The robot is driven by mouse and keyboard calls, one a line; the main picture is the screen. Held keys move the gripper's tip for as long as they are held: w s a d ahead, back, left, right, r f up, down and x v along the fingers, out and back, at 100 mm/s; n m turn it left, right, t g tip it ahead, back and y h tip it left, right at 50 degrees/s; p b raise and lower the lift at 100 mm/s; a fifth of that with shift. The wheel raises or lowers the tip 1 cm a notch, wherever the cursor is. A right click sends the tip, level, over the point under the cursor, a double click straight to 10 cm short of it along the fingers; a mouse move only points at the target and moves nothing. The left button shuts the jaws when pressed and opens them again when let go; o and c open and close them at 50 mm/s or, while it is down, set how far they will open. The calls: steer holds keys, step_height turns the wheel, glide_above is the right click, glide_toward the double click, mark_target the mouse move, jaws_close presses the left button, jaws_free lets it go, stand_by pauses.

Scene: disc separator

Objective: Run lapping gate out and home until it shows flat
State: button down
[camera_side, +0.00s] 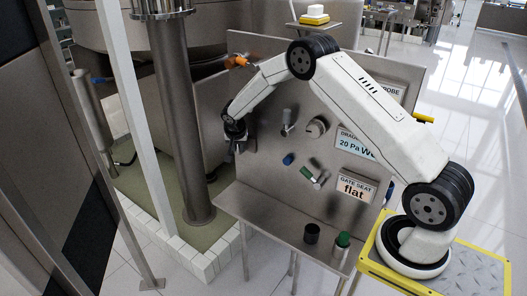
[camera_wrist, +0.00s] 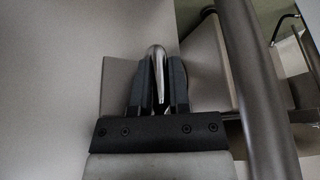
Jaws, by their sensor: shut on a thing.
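My gripper (camera_side: 237,147) is at the left part of the upright steel panel (camera_side: 262,85). In the wrist view its dark fingers (camera_wrist: 158,85) are shut on a shiny, rounded metal handle (camera_wrist: 157,62) that stands up between them. Whether this handle belongs to the lapping gate cannot be told; the side view hides the grip behind the dark gripper body. A sign on the panel (camera_side: 356,187) reads "GATE SEAT flat".
Another sign (camera_side: 354,146) reads "20 Pa". Knobs and blue and green fittings (camera_side: 306,174) stick out of the panel. A black cup (camera_side: 311,233) and a green-topped cylinder (camera_side: 342,244) stand on the shelf (camera_side: 268,222). A thick steel column (camera_side: 180,120) stands left of my gripper.

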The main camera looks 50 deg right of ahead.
steer(key=shift+w+a+r, duration=0.1)
steer(key=shift+w, duration=0.2)
steer(key=c, duration=0.6)
jaws_free()
steer(key=shift+s, duration=0.1)
steer(key=v, duration=0.7)
steer(key=shift+r, duration=0.3)
steer(key=shift+s+a, duration=0.15)
